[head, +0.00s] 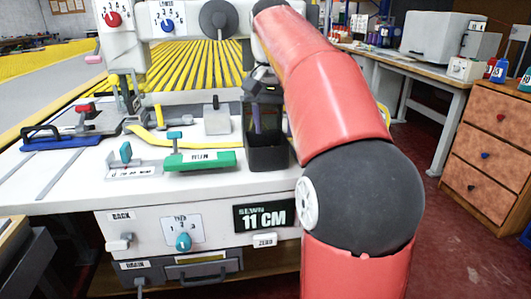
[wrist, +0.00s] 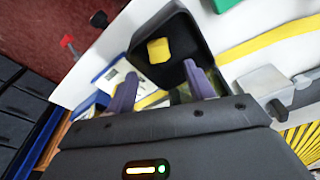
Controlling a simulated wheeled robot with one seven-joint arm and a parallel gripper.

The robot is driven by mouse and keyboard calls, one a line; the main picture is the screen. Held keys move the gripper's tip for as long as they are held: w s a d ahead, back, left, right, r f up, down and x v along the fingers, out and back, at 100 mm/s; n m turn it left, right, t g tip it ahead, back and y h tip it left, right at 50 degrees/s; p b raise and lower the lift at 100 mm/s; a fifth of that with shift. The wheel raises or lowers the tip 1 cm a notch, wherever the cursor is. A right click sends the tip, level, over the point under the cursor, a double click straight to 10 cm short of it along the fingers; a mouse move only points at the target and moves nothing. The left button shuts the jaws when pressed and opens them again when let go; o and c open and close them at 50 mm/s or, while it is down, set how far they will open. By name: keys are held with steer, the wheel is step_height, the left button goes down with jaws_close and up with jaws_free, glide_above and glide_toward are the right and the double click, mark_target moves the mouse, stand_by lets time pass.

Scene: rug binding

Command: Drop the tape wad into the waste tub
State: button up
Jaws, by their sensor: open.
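The black square waste tub (head: 268,158) stands on the white machine top, right of the green block. In the wrist view the tub (wrist: 192,38) is seen from above through its open mouth. The yellow tape wad (wrist: 158,50) shows within the tub's mouth against its dark inside, apart from my fingers. I cannot tell whether it rests on the tub's floor. My gripper (wrist: 163,80) is open and empty, with its purple fingers spread. In the head view my gripper (head: 258,122) points down at the tub, its fingertips partly hidden by the tub and arm.
A grey block (head: 217,118) and a yellow strip (head: 165,143) lie behind. A blue clamp-like tool (head: 60,138) is at the far left. A wooden drawer cabinet (head: 490,140) stands at right.

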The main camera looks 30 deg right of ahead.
step_height(320, 180, up, 8)
steer(key=p, duration=0.2)
steer(key=shift+s+a+f+p, duration=0.15)
steer(key=shift+s+a+p, duration=0.15)
steer(key=shift+s+a, duration=0.15)
steer(key=s+a+f+n+t, duration=0.1)
steer(key=s+a+f+n, duration=0.1)
steer(key=s+a+f, duration=0.2)
steer(key=s+a+f+n+t, duration=0.1)
steer(key=s+a+f+n, duration=0.2)
steer(key=s+f, duration=0.5)
steer(key=s+a+f+n+t+y, duration=0.1)
steer(key=s+a+f, duration=0.4)
steer(key=f, duration=0.7)
steer(key=shift+s+a+f+n+t, duration=0.35)
steer(key=shift+s+n+t, duration=0.25)
steer(key=shift+s+n, duration=0.5)
steer(key=shift+r, duration=0.1)
steer(key=shift+c, duration=0.4)
